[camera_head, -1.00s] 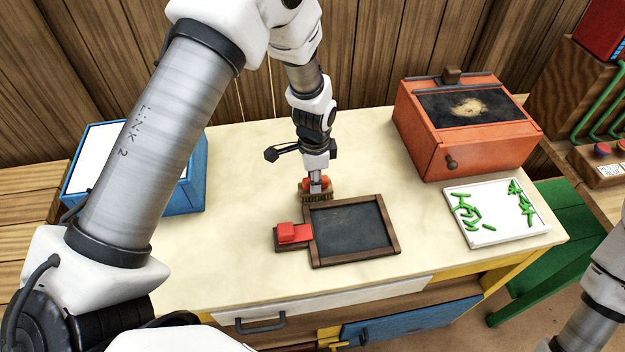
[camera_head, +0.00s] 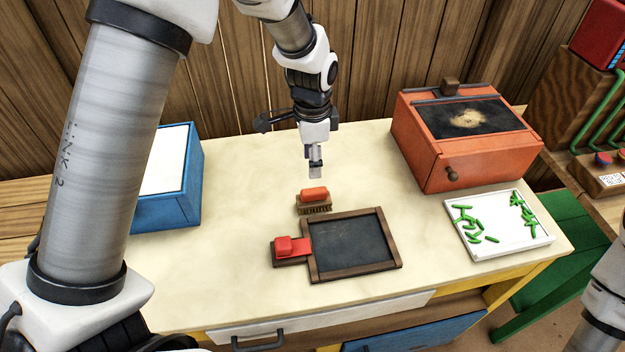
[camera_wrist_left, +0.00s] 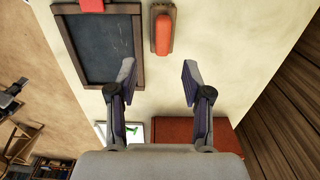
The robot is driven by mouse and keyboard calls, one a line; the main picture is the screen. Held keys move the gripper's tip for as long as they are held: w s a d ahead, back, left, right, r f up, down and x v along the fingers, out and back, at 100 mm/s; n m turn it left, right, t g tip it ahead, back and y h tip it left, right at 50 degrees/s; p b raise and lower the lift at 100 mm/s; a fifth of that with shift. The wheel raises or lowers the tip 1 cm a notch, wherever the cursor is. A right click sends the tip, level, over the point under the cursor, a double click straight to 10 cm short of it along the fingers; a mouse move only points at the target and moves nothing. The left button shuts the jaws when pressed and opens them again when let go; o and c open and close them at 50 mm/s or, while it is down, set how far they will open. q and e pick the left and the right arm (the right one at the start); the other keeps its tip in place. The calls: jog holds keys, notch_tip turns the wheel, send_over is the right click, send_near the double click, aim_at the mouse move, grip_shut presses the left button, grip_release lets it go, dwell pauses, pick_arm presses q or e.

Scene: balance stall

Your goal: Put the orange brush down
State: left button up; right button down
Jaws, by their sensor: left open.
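The orange brush (camera_head: 314,195) sits on the table top just behind the dark slate, with its bristles down and its orange handle up. In the left wrist view the brush (camera_wrist_left: 163,32) lies beyond the fingertips, roughly in line with the gap between them. My left gripper (camera_head: 315,168) hangs above the brush, apart from it. Its fingers are spread and empty in the left wrist view (camera_wrist_left: 157,80). Part of my right arm shows at the lower right edge of the head view; its gripper is out of the picture.
A wood-framed slate (camera_head: 350,244) with a red block (camera_head: 290,247) at its left lies in front of the brush. A blue box (camera_head: 180,180) stands at the left, an orange box (camera_head: 465,140) at the right. A white tray (camera_head: 482,246) holds green pieces. The table's left middle is clear.

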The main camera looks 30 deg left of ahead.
pick_arm(q)
jog(key=o, duration=0.4)
jog(key=shift+r, duration=0.45)
jog(key=o, duration=0.5)
jog(key=shift+w+r+n, duration=0.1)
jog(key=shift+r+n, duration=0.05)
jog(key=shift+n, duration=0.15)
jog(key=shift+o, duration=0.3)
jog(key=shift+w+a+n, duration=0.1)
jog(key=shift+w+n, duration=0.15)
jog(key=shift+n, duration=0.65)
jog(key=n+t+y+p, duration=0.1)
jog(key=n+p, duration=0.9)
jog(key=n, duration=0.6)
send_over(314, 197)
jog(key=f, duration=0.5)
jog(key=w+f, duration=0.1)
jog(key=f, duration=0.1)
jog(key=shift+f, duration=0.15)
jog(key=f, duration=0.2)
jog(key=f+b, duration=0.1)
jog(key=f, duration=0.2)
jog(key=f+b, duration=0.1)
jog(key=f, duration=0.1)
jog(key=shift+w+a+f, duration=0.2)
jog(key=shift+a+f, duration=0.15)
jog(key=shift+f, duration=0.2)
